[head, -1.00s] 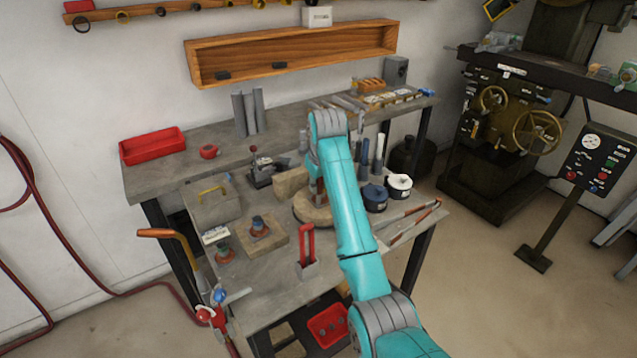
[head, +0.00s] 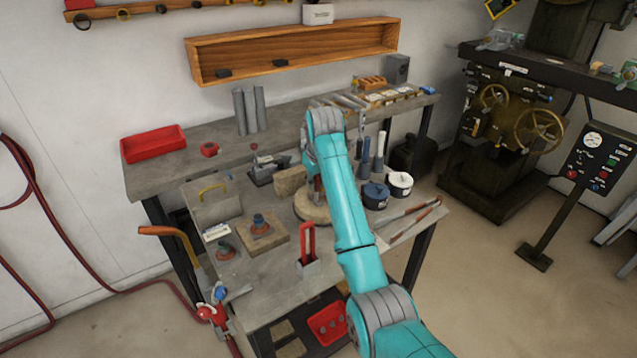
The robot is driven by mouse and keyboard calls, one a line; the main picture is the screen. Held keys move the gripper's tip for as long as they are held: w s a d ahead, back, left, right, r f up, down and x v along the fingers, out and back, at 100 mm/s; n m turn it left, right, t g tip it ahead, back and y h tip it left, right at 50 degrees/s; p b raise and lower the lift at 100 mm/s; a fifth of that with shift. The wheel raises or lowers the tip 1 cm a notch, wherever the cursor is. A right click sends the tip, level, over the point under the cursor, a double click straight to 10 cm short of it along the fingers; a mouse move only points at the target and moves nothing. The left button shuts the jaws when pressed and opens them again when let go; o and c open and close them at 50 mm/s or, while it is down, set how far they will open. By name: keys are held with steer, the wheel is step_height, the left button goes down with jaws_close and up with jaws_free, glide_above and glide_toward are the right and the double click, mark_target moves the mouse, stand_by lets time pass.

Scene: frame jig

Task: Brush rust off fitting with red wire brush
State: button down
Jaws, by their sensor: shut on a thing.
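My gripper (head: 317,187) is low over a round tan block (head: 312,211) on the bench, mostly hidden behind my arm. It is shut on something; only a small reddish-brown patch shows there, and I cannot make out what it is. One fitting with a blue-green top and rusty base (head: 259,224) stands on a square tan board (head: 277,239). A similar rusty fitting (head: 225,251) stands on the bench left of it. A red upright loop-shaped tool (head: 308,243) stands in a grey holder at the front; I cannot tell whether it is the wire brush.
The bench (head: 270,285) also holds a grey box with a yellow handle (head: 217,205), a tan block (head: 290,181), a dark blue pot (head: 375,195), a white-lidded pot (head: 398,184) and long-handled tools (head: 408,221). A red tray (head: 153,145) sits on the rear shelf.

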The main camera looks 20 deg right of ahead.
steer(key=shift+w+a, duration=0.3)
steer(key=shift+w, duration=0.5)
steer(key=shift+w+a, duration=0.25)
steer(key=shift+w, duration=0.5)
steer(key=shift+s+d+f, duration=0.1)
steer(key=shift+s+d, duration=0.15)
steer(key=shift+s, duration=0.4)
steer(key=shift+s+d, duration=0.2)
steer(key=shift+s, duration=0.4)
steer(key=shift+s, duration=0.1)
steer(key=shift+s+d, duration=0.2)
steer(key=shift+s, duration=0.4)
steer(key=shift+s+d, duration=0.15)
steer(key=shift+s, duration=0.4)
steer(key=shift+w+a, duration=0.2)
steer(key=shift+w, duration=0.45)
steer(key=shift+w+a, duration=0.2)
steer(key=shift+w, duration=0.4)
steer(key=shift+w+a, duration=0.2)
steer(key=shift+w, duration=0.45)
steer(key=shift+w+a, duration=0.2)
steer(key=shift+w, duration=0.4)
steer(key=shift+s, duration=0.15)
